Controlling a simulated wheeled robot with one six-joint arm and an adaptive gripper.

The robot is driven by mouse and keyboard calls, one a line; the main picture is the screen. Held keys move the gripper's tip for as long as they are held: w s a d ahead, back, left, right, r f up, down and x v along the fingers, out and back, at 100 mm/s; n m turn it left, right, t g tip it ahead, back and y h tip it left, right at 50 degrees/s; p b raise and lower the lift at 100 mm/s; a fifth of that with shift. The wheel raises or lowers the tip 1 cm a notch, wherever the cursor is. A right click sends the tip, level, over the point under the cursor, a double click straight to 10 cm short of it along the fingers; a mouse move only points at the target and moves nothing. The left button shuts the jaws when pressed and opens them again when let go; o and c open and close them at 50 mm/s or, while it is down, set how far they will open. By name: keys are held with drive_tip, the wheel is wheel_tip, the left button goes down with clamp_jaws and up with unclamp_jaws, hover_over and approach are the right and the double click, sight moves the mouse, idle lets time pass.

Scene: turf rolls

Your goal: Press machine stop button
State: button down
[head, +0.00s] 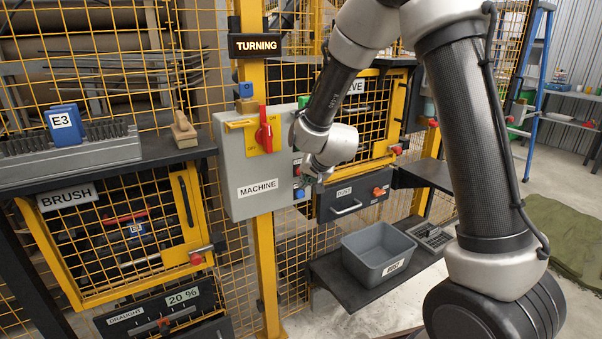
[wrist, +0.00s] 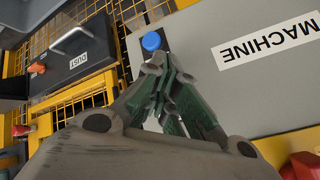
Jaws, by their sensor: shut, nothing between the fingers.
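The grey machine box (head: 240,185), labelled MACHINE, hangs on a yellow post; its face also shows upside down in the wrist view (wrist: 225,85). A red button (head: 297,168) sits at its right edge, partly covered by my gripper in the head view. A blue button (head: 299,193) sits below it and shows clearly in the wrist view (wrist: 151,41). My gripper (head: 314,181) is shut and empty, its fingertips (wrist: 156,62) close to the box beside the blue button. I cannot tell whether the fingertips touch anything. The red button is not distinguishable in the wrist view.
A red rotary handle (head: 265,130) is on the box's upper part. A lit TURNING sign (head: 256,45) is above. A DUST drawer (head: 350,198) is right of the box, with a grey bin (head: 379,252) below. Yellow mesh guards stand on both sides.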

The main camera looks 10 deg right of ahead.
drive_tip(key=shift+s+d, duration=0.1)
drive_tip(key=shift+s, duration=0.15)
drive_tip(key=s, duration=0.1)
drive_tip(key=s+d, duration=0.1)
drive_tip(key=s, duration=0.2)
drive_tip(key=shift+s+d, duration=0.25)
drive_tip(key=shift+s, duration=0.05)
idle(0.6)
drive_tip(key=s+d+f+n+g, duration=0.2)
drive_tip(key=s+n+g, duration=0.35)
drive_tip(key=s, duration=0.75)
drive_tip(key=s+d+r+h, duration=0.1)
drive_tip(key=s+d+r, duration=0.5)
drive_tip(key=s+r, duration=0.3)
drive_tip(key=s+d+r+t, duration=0.1)
drive_tip(key=s+d+r, duration=0.6)
drive_tip(key=s+r, duration=0.1)
drive_tip(key=shift+s+r+h, duration=0.35)
drive_tip(key=shift+s+h, duration=0.05)
drive_tip(key=shift+s, duration=0.4)
